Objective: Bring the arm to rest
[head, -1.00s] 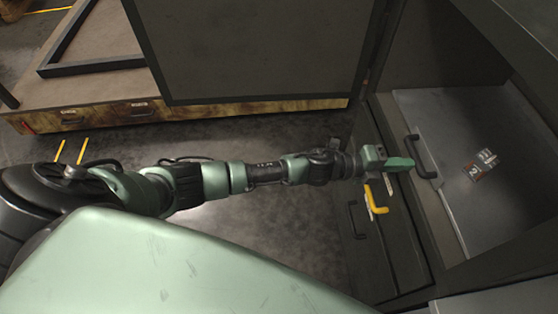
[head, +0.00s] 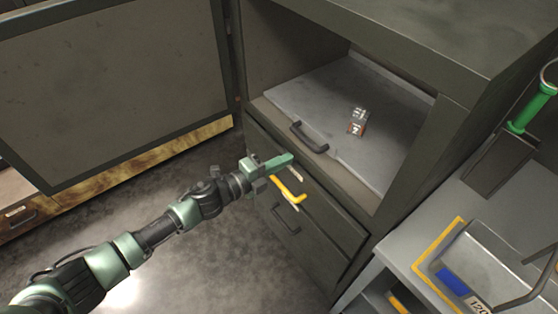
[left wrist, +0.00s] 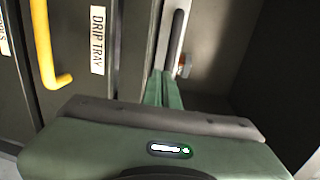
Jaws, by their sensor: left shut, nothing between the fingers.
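My left arm comes in from the lower left. Its gripper (head: 284,161) has its green fingers closed together with nothing between them. It is in front of the open cabinet (head: 403,55), just above a yellow drawer handle (head: 288,190) and below the dark handle (head: 309,138) of a grey tray (head: 320,95). In the left wrist view the closed fingers (left wrist: 164,87) point toward a dark bar-shaped handle (left wrist: 178,35); I cannot tell whether they touch anything. A label reading "DRIP TRAY" (left wrist: 97,40) is left of them. My right gripper is not in view.
A small box with a red and white label (head: 357,122) sits on the tray. The cabinet door (head: 115,85) stands open at the left. A grey bench (head: 410,238) at the right holds a yellow-edged bin and a green-handled tool (head: 525,112). Floor is clear below the arm.

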